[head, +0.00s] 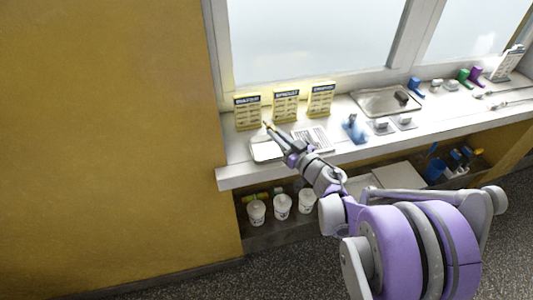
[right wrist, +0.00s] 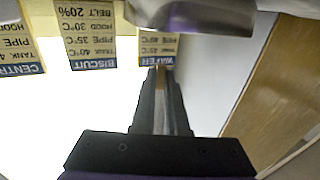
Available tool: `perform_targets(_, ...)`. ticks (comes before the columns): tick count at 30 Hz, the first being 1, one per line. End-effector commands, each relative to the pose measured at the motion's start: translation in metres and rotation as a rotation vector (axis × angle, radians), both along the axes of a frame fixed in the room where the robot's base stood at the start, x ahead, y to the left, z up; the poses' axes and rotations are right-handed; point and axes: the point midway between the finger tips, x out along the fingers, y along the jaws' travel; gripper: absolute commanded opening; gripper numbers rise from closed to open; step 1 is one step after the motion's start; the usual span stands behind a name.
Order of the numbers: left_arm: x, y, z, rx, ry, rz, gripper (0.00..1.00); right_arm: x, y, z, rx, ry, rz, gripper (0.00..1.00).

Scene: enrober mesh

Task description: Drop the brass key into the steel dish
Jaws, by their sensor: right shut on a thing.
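My right gripper (head: 268,128) reaches over the window sill at its left end. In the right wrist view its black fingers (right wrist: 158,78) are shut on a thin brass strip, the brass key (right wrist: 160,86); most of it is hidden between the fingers. A small yellowish tip of it shows in the head view. The shallow steel dish (head: 257,156) lies on the sill just below the gripper, partly covered by it. In the wrist view, a curved metallic surface (right wrist: 190,18) at the top looks like this dish. My left gripper is out of view.
Yellow sign cards (head: 247,112) stand behind the dish. A vented white plate (head: 313,139) lies to its right. Farther right are a larger steel tray (head: 366,96) with a dark item, a blue item (head: 355,128) and small pieces. White cups (head: 282,206) stand on the lower shelf.

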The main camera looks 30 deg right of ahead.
Motion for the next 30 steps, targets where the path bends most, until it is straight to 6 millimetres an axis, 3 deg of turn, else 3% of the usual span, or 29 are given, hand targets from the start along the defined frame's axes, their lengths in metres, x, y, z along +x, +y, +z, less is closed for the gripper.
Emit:
perform_targets(7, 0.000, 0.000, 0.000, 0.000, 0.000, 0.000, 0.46, 0.000, 0.000, 0.000, 0.000, -0.001, 0.000, 0.00)
perform_targets(8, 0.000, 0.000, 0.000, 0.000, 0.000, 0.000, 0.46, 0.000, 0.000, 0.000, 0.000, -0.001, 0.000, 0.17)
perform_targets(13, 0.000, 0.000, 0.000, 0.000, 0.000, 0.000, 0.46, 0.000, 0.000, 0.000, 0.000, -0.001, 0.000, 0.47)
perform_targets(23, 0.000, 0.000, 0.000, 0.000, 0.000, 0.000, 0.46, -0.002, 0.000, 0.000, 0.000, 0.000, -0.001, 0.47)
perform_targets(30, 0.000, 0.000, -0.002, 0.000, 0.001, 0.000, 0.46, -0.038, -0.006, -0.001, -0.001, -0.001, -0.005, 0.47)
